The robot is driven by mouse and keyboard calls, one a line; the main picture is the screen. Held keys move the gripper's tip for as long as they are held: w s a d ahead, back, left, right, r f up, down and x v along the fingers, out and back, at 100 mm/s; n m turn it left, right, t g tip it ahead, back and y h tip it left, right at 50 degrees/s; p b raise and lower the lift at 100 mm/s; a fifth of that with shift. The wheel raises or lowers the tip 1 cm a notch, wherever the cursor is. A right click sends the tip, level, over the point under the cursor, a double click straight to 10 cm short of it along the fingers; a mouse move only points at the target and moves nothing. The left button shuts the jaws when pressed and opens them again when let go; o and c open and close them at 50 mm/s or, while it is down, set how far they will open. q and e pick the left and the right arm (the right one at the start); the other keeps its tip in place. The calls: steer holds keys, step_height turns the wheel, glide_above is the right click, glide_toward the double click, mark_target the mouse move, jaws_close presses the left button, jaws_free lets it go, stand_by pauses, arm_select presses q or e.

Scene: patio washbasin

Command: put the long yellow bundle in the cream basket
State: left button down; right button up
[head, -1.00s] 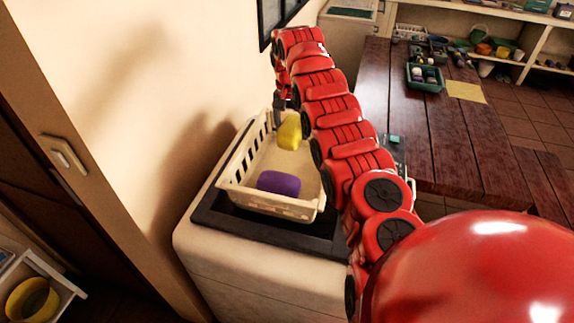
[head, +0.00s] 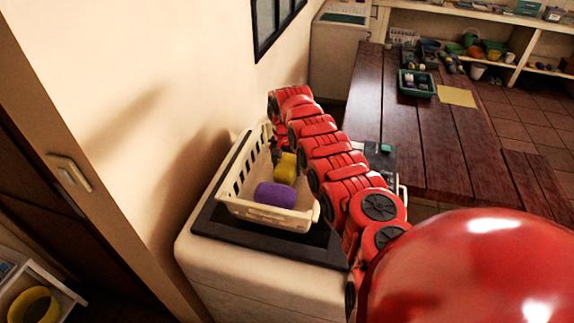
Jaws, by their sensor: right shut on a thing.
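The cream basket (head: 268,214) stands on a dark mat on the white cabinet by the wall. A purple bundle (head: 275,195) lies inside it at the near end. The yellow bundle (head: 287,170) is inside the basket's walls, behind the purple one; whether it touches the basket floor I cannot tell. My right gripper (head: 277,155) is at the far end of the basket, shut on the yellow bundle from above. My red right arm hides the basket's right side and part of the bundle. My left gripper is not in view.
The dark mat (head: 220,222) borders the basket. A dark device with a green button (head: 386,148) stands right of my arm. A wooden table (head: 420,140) holds a green tray (head: 418,84). A yellow ring (head: 33,305) lies in a white box at lower left.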

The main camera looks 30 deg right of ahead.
mark_target(285, 164)
steer(key=shift+f, duration=0.15)
steer(key=o, duration=1.4)
steer(key=shift+o, duration=0.2)
steer(key=r+b, duration=0.1)
steer(key=r, duration=0.2)
steer(key=r+b, duration=0.2)
steer(key=r, duration=0.2)
steer(key=r+b, duration=0.2)
steer(key=r, duration=0.2)
steer(key=shift+a+r, duration=0.15)
steer(key=shift+a, duration=0.2)
steer(key=shift+r+b, duration=0.3)
steer(key=shift+r, duration=0.25)
